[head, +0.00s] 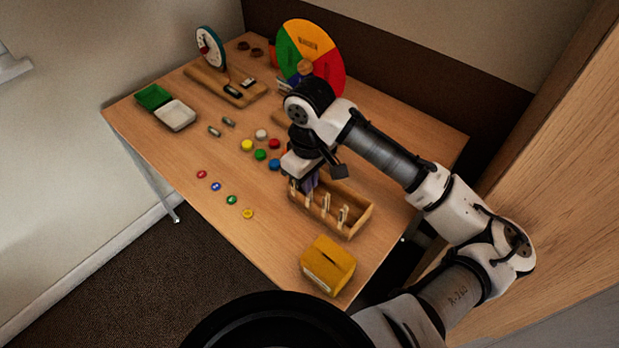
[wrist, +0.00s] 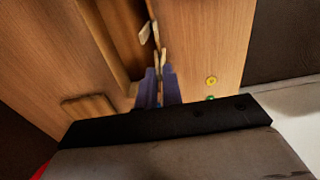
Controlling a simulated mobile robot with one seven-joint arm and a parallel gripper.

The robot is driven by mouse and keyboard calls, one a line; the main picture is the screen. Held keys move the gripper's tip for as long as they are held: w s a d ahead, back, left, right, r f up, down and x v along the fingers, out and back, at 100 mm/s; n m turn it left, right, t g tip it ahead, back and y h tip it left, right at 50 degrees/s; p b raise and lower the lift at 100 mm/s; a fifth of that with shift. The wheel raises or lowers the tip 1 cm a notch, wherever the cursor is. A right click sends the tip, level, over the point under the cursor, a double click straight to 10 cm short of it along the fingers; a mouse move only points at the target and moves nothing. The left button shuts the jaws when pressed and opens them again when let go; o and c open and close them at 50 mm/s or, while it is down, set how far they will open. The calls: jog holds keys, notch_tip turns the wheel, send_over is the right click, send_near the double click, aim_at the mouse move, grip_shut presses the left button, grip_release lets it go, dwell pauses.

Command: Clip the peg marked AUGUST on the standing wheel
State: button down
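The standing wheel (head: 325,55), with green, orange, yellow and red sectors, stands upright at the back of the table, partly behind my arm. A wooden tray (head: 352,229) holds several pale wooden pegs (head: 325,204). My gripper (head: 308,184) points down at the tray's left end, its purple fingers low over the pegs. In the wrist view, the fingers (wrist: 159,72) have a narrow gap, with a peg (wrist: 163,58) at their tips. I cannot tell whether they pinch it. Another peg (wrist: 145,32) shows beyond. No peg marking is readable, so I cannot tell which is AUGUST.
A yellow slotted box (head: 327,266) stands near the front edge. Coloured discs (head: 261,155) lie left of my gripper, and small coloured rings (head: 216,187) lie farther left. Green (head: 152,97) and white (head: 175,116) trays and a smaller dial (head: 210,48) stand at the left and back.

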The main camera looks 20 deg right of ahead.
jog(key=shift+r, duration=0.2)
jog(key=shift+r+p, duration=2.2)
jog(key=shift+r, duration=0.1)
